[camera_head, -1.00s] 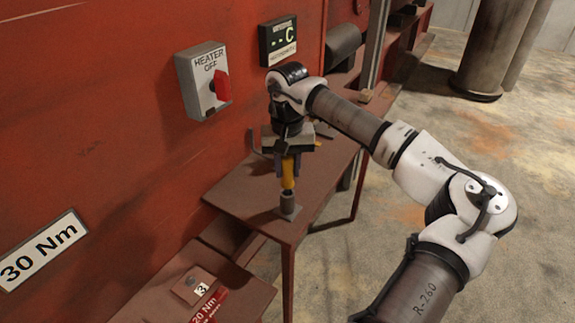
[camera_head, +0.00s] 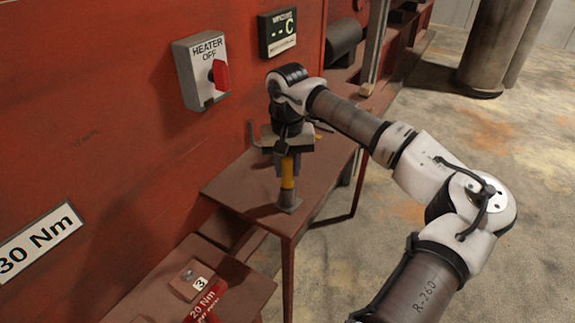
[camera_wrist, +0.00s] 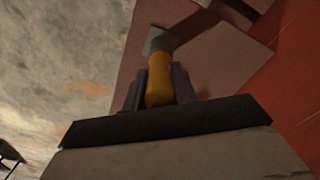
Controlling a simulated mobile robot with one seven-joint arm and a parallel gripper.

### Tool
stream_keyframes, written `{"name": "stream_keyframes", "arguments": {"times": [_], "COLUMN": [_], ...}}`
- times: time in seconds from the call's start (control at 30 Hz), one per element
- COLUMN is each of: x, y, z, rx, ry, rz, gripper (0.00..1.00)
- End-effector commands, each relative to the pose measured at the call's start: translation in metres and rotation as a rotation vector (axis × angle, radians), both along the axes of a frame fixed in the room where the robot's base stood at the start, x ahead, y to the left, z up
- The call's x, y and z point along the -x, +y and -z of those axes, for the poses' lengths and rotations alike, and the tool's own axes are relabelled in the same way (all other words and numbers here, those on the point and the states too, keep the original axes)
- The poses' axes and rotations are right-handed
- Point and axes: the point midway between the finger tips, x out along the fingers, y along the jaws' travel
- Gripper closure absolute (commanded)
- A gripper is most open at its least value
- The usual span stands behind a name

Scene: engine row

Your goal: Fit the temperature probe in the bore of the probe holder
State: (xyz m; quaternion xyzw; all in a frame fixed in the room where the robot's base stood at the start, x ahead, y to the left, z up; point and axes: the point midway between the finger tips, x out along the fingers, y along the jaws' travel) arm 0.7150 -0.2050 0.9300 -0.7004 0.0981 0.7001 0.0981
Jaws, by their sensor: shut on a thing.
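The temperature probe shows as a yellow handle (camera_head: 288,174) held upright, pointing down. The probe holder (camera_head: 289,200) is a small grey block with a raised collar on the brown shelf. My gripper (camera_head: 287,166) is shut on the probe, directly above the holder. In the head view the bottom of the yellow handle meets the top of the holder. The bore and the probe's tip are hidden, so I cannot tell how deep the tip sits. In the wrist view the yellow handle (camera_wrist: 159,82) stands between my fingers (camera_wrist: 158,90), with the grey holder (camera_wrist: 160,41) beyond it.
The brown shelf (camera_head: 245,190) is mostly bare around the holder. The red engine wall rises on the left, with a heater switch box (camera_head: 203,75) and a display (camera_head: 278,33). A lower ledge with a number 3 tag (camera_head: 200,282) lies in front.

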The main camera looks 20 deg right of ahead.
Motion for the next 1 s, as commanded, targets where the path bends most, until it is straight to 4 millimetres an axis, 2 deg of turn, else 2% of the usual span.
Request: {"name": "stream_keyframes", "arguments": {"times": [0.07,0.1,0.27,0.53,0.67,0.77,1.0], "x": [0.000,0.000,0.000,0.000,0.000,0.000,-0.001], "y": [0.000,0.000,0.000,0.000,-0.001,0.000,0.000], "z": [0.003,0.001,0.001,0.001,-0.008,-0.024,-0.080], "rx": [0.000,0.000,0.000,0.000,0.002,0.003,0.002], "ry": [0.000,0.000,0.000,0.000,-0.002,-0.002,-0.004], "rz": [0.000,0.000,0.000,0.000,0.001,0.001,0.001], "gripper": [1.00,0.67,0.47,0.47,0.47,0.47,0.47]}}
